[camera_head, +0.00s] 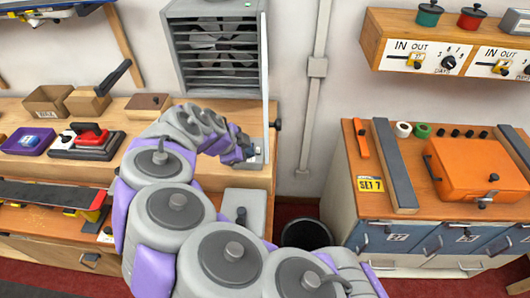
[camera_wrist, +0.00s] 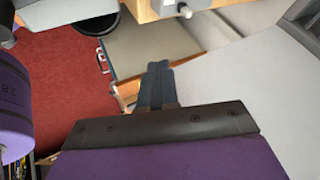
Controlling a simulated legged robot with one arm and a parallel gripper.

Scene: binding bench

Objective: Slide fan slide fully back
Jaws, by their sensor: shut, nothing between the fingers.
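The grey fan unit (camera_head: 222,48) with dark louvres stands against the wall at the back of the wooden bench. A small light-grey fitting (camera_head: 256,160) sits on the bench below its right edge; I take it for the fan slide but cannot be sure. My gripper (camera_head: 246,152) is beside this fitting, at the end of my arm, and its tips are hard to make out there. In the wrist view my gripper (camera_wrist: 159,68) is shut and empty. A small grey knob (camera_wrist: 185,10) shows beyond the fingertips, apart from them. How far the slide stands is not clear.
Cardboard boxes (camera_head: 48,101), a purple tray (camera_head: 27,141) and a red-handled tool (camera_head: 90,136) lie on the bench at left. A wall conduit (camera_head: 317,68) and black bin (camera_head: 306,234) separate it from the right cabinet, which carries an orange case (camera_head: 478,168).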

